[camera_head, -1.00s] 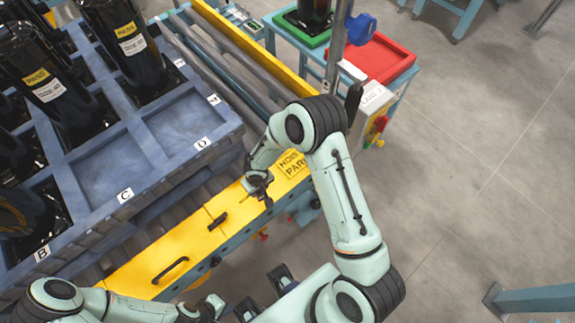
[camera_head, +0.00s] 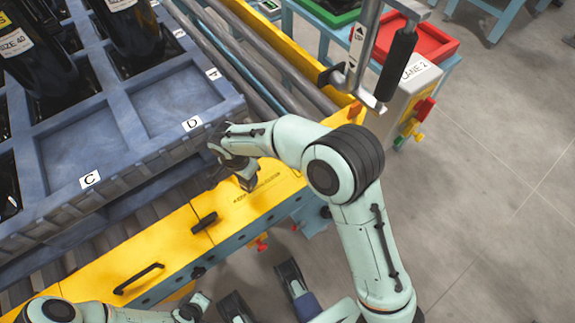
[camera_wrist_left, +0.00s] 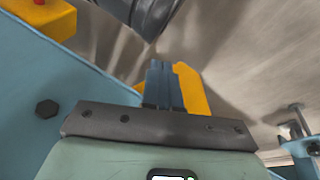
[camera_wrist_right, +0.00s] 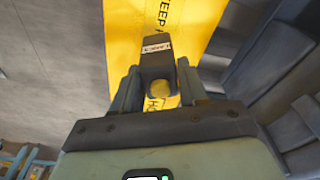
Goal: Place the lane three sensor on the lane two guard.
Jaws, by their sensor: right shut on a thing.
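A dark forked piece (camera_wrist_right: 157,62) with a small white label, seemingly the sensor, is between the fingers of my right gripper (camera_wrist_right: 158,92). The label is too small to read surely. My right gripper (camera_head: 245,174) is shut on it and holds it over the yellow guard (camera_head: 283,187) in the head view. I cannot tell whether the piece touches the guard. The guard carries black lettering, partly hidden by the gripper. A white box (camera_head: 414,72) marked LANE 2 stands at the guard's far right end. My left gripper (camera_wrist_left: 163,86) is shut and empty, low beside the blue frame.
A blue pallet (camera_head: 150,178) with black cylinders and lettered bays lies left of the guard. A hoist arm with a black grip (camera_head: 398,64) hangs near the box. Open floor (camera_head: 490,150) lies at right.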

